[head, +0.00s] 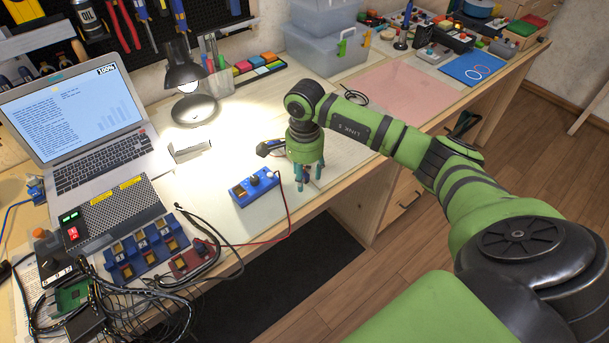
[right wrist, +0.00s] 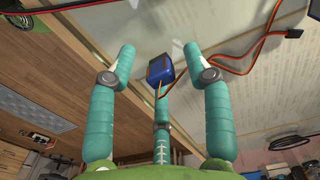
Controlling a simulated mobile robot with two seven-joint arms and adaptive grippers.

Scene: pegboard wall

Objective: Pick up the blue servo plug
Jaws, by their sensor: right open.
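The blue servo plug (right wrist: 160,69) is a small blue block with a dark end face and thin orange wires, seen in the right wrist view. It lies between the spread teal fingers of my right gripper (right wrist: 158,58). The fingers are open, and I see no finger clearly pressing on it. In the head view my right gripper (head: 308,174) points down at the table near its front edge, just right of a blue box with a knob (head: 256,188). The fingers mostly hide the plug there. My left gripper is not in view.
A red-orange lead with a black connector (right wrist: 294,33) runs beside the gripper. A desk lamp (head: 192,103), laptop (head: 80,140), blue module rack (head: 146,250) and tangled cables crowd the left. A pink mat (head: 400,95) lies clear at the right.

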